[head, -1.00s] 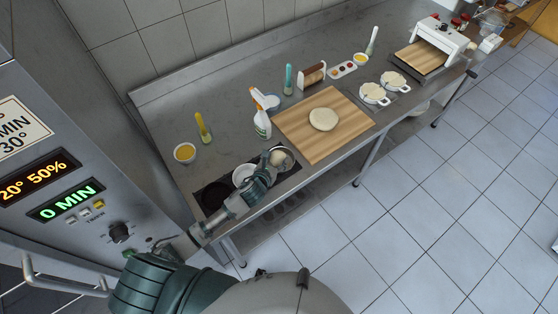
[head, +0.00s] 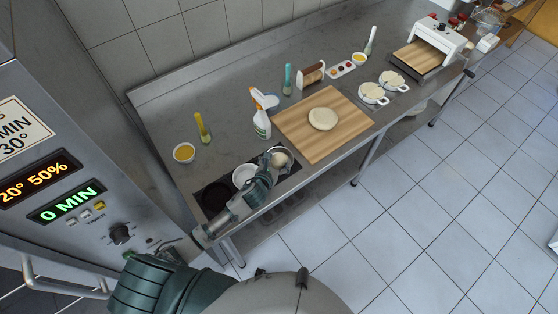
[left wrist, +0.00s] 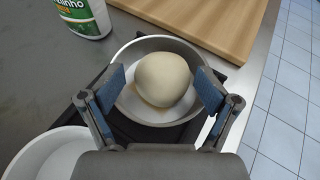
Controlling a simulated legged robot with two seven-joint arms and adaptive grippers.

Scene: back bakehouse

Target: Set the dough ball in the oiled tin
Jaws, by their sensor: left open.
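The pale round dough ball (left wrist: 163,79) rests inside a round tin (left wrist: 133,57) with a grey rim and a whitish inside. A brownish, oily-looking patch shows under the ball. In the head view the dough ball (head: 280,157) is at the right end of a row of vessels near the table's front edge. My left gripper (head: 271,166) reaches over this row. In the left wrist view its two blue-padded fingers (left wrist: 161,91) are spread, one on each side of the ball, with gaps between pads and dough. My right gripper is not in view.
A white bowl (head: 243,175) and a dark tin (head: 214,197) stand left of the dough's tin. A spray bottle (head: 261,118) stands behind it. A wooden board (head: 305,146) with flat dough (head: 322,119) lies to the right. Bare steel table (head: 222,97) shows behind.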

